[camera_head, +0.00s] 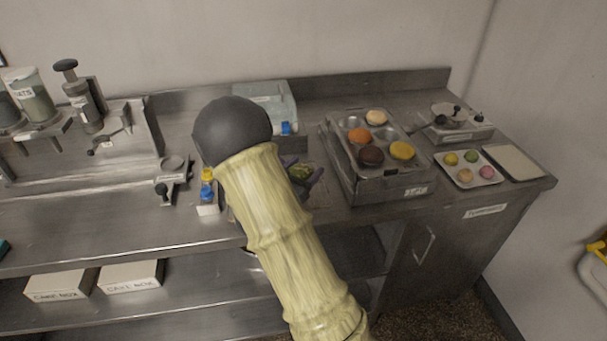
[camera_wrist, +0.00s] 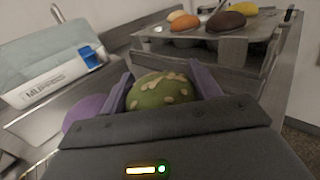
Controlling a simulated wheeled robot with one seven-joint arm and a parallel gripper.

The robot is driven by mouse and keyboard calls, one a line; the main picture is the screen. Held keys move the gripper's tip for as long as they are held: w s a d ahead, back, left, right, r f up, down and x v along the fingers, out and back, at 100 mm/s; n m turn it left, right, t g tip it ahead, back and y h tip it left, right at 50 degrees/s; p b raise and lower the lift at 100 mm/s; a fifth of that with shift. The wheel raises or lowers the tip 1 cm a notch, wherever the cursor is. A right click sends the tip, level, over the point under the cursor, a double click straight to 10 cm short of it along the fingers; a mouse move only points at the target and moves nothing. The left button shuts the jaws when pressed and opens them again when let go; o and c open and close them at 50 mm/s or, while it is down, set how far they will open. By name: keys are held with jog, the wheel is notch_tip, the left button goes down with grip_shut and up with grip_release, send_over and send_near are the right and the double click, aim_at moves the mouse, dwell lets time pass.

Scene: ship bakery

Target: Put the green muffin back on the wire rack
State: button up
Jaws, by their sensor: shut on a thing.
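The green muffin (camera_wrist: 160,92), with pale flakes on top, sits between the two purple fingers of my gripper (camera_wrist: 168,88), which is shut on it. In the head view the muffin (camera_head: 300,172) shows just right of my arm, and my gripper (camera_head: 302,174) is partly hidden by the arm. It is over the counter, between the pale box and the muffin tin. A purple rounded thing (camera_wrist: 85,112) lies left of the gripper in the wrist view, partly hidden.
The muffin tin (camera_head: 339,133) on a metal stand holds several muffins, right of my gripper. The pale labelled box (camera_head: 268,97) with a blue clip stands behind. A small tray (camera_head: 452,160) of coloured pieces, a scale (camera_head: 455,130) and a flat board (camera_head: 513,162) are farther right.

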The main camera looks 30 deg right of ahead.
jog(key=shift+f, duration=0.75)
jog(key=shift+f, duration=0.25)
jog(key=o, duration=0.5)
jog(key=shift+r, duration=0.1)
jog(key=shift+r, duration=0.1)
jog(key=shift+a, duration=0.2)
jog(key=b+v, duration=0.1)
jog(key=v, duration=1)
jog(key=shift+s+a+r, duration=0.1)
jog(key=shift+s+a, duration=0.15)
jog(key=shift+a, duration=0.05)
